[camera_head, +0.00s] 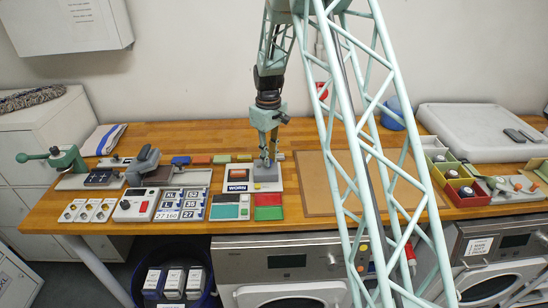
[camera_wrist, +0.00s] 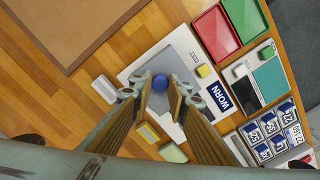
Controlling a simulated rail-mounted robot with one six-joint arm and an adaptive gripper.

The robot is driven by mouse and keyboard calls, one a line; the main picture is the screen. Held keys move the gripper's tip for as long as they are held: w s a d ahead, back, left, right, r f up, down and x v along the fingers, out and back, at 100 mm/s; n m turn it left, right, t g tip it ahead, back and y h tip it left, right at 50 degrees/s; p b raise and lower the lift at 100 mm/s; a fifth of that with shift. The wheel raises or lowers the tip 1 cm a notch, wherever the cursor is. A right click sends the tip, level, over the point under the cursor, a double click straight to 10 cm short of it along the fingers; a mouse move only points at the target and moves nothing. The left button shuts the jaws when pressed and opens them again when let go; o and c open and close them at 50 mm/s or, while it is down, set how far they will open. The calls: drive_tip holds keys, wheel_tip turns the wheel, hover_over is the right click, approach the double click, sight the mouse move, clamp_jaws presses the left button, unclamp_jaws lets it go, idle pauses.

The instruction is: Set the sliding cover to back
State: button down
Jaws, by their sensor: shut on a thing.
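A pale board with a blue WORN label (camera_head: 237,187) stands in the middle of the bench; the label also shows in the wrist view (camera_wrist: 217,97). A grey cover (camera_head: 267,176) lies on the board's right part. A round blue knob (camera_wrist: 160,82) shows between my fingers in the wrist view. My gripper (camera_head: 267,161) points down over the grey cover and is shut on the blue knob (camera_wrist: 158,88). My fingers hide part of the cover and its track, so its exact position along the track cannot be told.
Red tray (camera_head: 268,213) and green tray (camera_head: 268,199) lie in front of the board. Number tags (camera_head: 181,203) and a dark-handled device (camera_head: 143,170) stand to the left. A brown mat (camera_head: 325,185) leaves free room to the right. Small colored blocks (camera_head: 201,159) line the back.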

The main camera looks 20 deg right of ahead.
drive_tip(key=shift+d, duration=0.15)
drive_tip(key=c, duration=3)
unclamp_jaws()
drive_tip(key=o, duration=0.5)
drive_tip(key=shift+s+d, duration=0.1)
drive_tip(key=shift+d, duration=0.1)
drive_tip(key=shift+a, duration=0.1)
drive_tip(key=shift+r, duration=0.15)
